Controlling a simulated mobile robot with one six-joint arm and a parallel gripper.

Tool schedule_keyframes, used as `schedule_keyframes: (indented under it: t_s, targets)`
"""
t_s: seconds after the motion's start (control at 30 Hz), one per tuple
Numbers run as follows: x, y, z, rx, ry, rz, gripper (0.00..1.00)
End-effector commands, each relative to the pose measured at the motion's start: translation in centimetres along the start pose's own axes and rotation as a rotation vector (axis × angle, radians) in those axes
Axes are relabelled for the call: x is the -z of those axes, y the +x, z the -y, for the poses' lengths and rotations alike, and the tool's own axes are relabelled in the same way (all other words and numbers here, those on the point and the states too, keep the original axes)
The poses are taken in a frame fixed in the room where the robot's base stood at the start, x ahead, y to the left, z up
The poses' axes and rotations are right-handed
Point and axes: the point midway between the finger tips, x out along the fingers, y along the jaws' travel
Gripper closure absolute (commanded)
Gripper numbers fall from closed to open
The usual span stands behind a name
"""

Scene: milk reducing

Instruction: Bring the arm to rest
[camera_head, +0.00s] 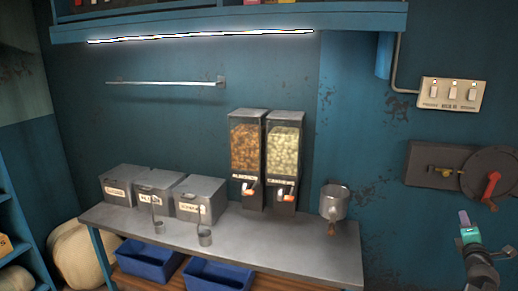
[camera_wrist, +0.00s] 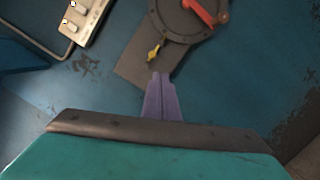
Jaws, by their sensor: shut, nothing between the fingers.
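My gripper (camera_head: 464,217) shows at the right edge of the head view, raised in front of the blue wall and apart from the table. In the wrist view its two purple fingers (camera_wrist: 160,78) lie together, shut with nothing between them. The fingertips point toward the wall panel with the yellow lever. I cannot tell the exact gap to the wall, but no contact shows.
A wall panel (camera_head: 428,163) with a red-handled wheel (camera_head: 490,185) and a switch box (camera_head: 451,94) are near my arm. A metal table (camera_head: 325,255) holds bins (camera_head: 200,199), dispensers (camera_head: 285,150) and a metal pot (camera_head: 334,202). Blue crates (camera_head: 215,277) sit below.

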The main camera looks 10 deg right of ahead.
Motion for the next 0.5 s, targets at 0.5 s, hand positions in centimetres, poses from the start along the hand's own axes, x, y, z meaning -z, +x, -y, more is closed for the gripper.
schedule_keyframes:
  t_s: [0.5]
  targets:
    - [7.3, -0.3, 5.3, 0.148, 0.232, 0.024, 1.00]
